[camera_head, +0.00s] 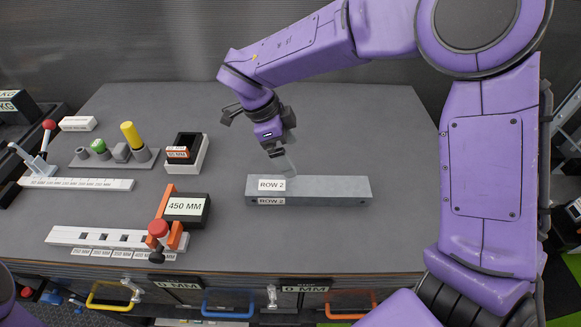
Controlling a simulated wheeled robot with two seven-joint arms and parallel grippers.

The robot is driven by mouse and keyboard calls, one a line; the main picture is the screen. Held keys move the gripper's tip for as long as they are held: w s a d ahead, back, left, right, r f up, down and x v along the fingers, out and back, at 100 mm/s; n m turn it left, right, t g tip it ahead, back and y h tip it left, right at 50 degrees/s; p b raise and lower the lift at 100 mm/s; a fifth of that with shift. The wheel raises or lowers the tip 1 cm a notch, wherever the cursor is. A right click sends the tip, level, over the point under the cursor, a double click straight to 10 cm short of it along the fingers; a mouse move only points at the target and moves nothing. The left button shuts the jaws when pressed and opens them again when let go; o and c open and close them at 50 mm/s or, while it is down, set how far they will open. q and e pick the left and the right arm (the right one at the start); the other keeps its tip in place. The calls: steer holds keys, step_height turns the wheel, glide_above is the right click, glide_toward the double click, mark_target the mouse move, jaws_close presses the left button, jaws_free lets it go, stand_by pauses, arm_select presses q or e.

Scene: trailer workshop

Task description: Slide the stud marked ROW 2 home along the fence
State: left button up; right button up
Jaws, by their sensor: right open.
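The stud marked ROW 2 (330,190) is a long grey bar lying across the middle of the bench, with white ROW 2 labels on its top and front near its left end. My right gripper (285,162) is open and points down just behind the stud's left part. Its fingertips appear close to the stud's back edge; whether they touch it I cannot tell. Nothing shows between the fingers. My left gripper is not in view. Which part is the fence I cannot tell for sure.
A white slotted rail (85,237) with an orange clamp and a 450 MM block (187,207) stands front left. Behind are another white rail (80,184), a peg holder (112,158) and a black-and-white box (187,153). The grey bench (330,240) is clear around the stud.

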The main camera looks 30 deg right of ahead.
mark_target(306, 184)
steer(key=f, duration=0.1)
steer(key=s+d+f, duration=0.1)
steer(key=shift+s+f, duration=0.3)
steer(key=s, duration=0.1)
steer(key=s+f+p, duration=0.1)
steer(key=s+d, duration=0.1)
steer(key=shift+s+f+p, duration=0.4)
steer(key=shift+f+p, duration=0.35)
steer(key=shift+f, duration=0.6)
steer(key=w+f, duration=0.2)
steer(key=f, duration=0.1)
steer(key=shift+d, duration=0.4)
steer(key=shift+s, duration=0.15)
steer(key=shift+s+r, duration=0.2)
steer(key=shift+s, duration=0.15)
steer(key=c, duration=0.3)
steer(key=shift+s+r, duration=0.1)
steer(key=shift+s, duration=0.05)
steer(key=c, duration=1)
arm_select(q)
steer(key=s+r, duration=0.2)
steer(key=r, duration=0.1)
arm_select(e)
steer(key=shift+w, duration=0.2)
